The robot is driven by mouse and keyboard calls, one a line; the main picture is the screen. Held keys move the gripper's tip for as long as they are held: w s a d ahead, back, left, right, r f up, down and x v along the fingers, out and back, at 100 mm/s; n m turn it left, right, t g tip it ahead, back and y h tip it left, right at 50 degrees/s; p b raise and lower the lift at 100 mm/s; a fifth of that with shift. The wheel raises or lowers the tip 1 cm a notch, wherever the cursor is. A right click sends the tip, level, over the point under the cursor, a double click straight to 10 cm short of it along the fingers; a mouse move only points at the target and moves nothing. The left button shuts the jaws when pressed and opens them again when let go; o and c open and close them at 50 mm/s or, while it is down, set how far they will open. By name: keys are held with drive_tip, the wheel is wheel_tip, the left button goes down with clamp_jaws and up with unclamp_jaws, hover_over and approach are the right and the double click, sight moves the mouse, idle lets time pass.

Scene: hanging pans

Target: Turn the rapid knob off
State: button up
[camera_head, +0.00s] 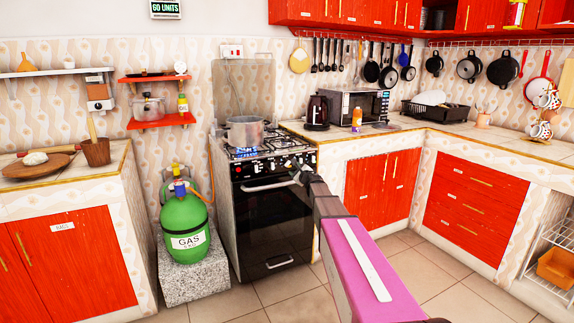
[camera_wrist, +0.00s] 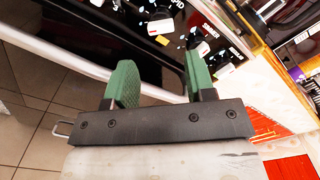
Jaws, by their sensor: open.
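The black stove (camera_head: 272,215) stands against the back wall, with a row of knobs (camera_head: 272,166) on its front panel. A steel pot (camera_head: 245,131) sits on the hob, and blue flame (camera_head: 243,151) shows at the burner below it. My gripper (camera_head: 300,177) is at the right part of the knob panel. In the wrist view its two green fingers (camera_wrist: 162,76) are apart, with nothing between them. Dark knobs (camera_wrist: 197,43) with small white labels lie just beyond the fingertips.
The oven's handle bar (camera_wrist: 70,62) crosses the wrist view close to the fingers. A green gas cylinder (camera_head: 184,228) stands left of the stove on a stone block. A tiled counter (camera_head: 350,134) adjoins the stove's right side. The floor (camera_head: 285,290) in front is clear.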

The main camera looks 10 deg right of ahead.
sight(288, 164)
drive_tip(key=x, duration=1)
drive_tip(key=shift+w, duration=0.1)
drive_tip(key=c, duration=0.6)
